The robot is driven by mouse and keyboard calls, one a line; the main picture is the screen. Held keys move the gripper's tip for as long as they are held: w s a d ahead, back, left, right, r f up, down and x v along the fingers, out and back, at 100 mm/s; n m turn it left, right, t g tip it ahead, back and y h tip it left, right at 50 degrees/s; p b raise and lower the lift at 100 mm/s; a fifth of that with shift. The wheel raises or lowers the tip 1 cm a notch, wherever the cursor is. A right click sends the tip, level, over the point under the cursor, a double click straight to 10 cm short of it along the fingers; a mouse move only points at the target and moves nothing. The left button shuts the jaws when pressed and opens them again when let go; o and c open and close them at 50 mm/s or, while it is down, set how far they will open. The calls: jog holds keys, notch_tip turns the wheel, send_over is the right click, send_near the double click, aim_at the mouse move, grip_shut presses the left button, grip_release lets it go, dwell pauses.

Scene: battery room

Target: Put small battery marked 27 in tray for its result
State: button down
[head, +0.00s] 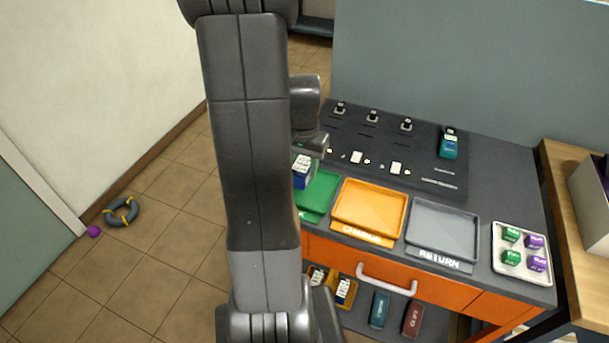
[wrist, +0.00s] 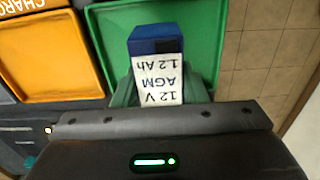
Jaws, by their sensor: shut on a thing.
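My gripper (head: 308,150) is shut on a small blue battery (head: 301,177) with a white label. In the wrist view the battery (wrist: 155,45) shows its label, reading 12 V AGM 1.2 Ah, upside down; no 27 can be seen. The battery is held over the green tray (head: 322,188), which also fills the middle of the wrist view (wrist: 205,30). The green tray's own label is mostly hidden by my arm. The orange tray (head: 370,208) is marked CHARGE and the grey tray (head: 443,228) RETURN. All three look empty where visible.
A dark panel (head: 425,170) with slots and a teal device (head: 448,146) lies behind the trays. A white tray (head: 508,278) of green and purple blocks is at right. Below, an orange drawer (head: 430,290) sits above a shelf with several batteries.

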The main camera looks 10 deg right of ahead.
aim_at(304, 162)
jog(key=shift+f, duration=1.95)
jog(key=shift+f, duration=0.15)
jog(key=c, duration=0.9)
grip_release()
jog(key=shift+o, duration=0.2)
notch_tip(304, 162, up, 12)
jog(key=shift+r, duration=0.15)
notch_tip(304, 162, down, 12)
jog(key=shift+f, duration=0.15)
jog(key=shift+r, duration=0.6)
